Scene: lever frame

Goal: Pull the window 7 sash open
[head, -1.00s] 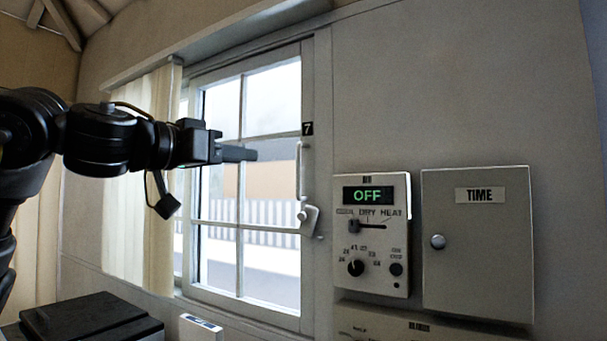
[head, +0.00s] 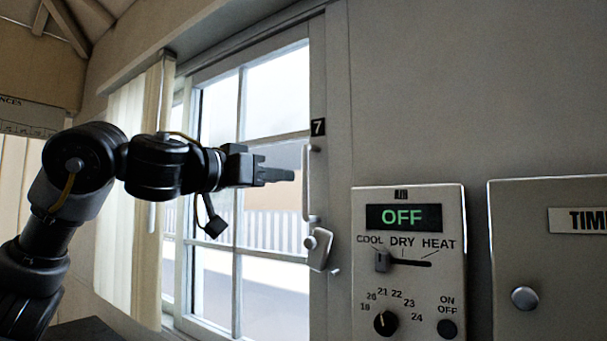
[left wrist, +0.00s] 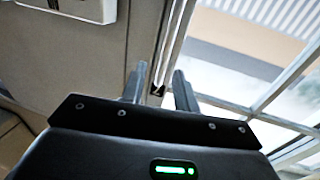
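The window 7 sash (head: 242,190) is a white-framed pane grid on the left wall, its right stile against the right jamb. A black "7" plate (head: 318,127) marks its right side. Below the plate is a pale vertical pull handle (head: 306,185), with a small lever latch (head: 318,247) under it. My left gripper (head: 284,175) points right, its tips just left of the handle in the picture; contact cannot be told. My right gripper is out of view.
Right of the window is a control panel (head: 408,300) reading OFF, with a slider and knobs. Farther right is a box (head: 560,255) with a round knob. Pale vertical blinds (head: 125,200) hang at the window's left. The wall above the panel is bare.

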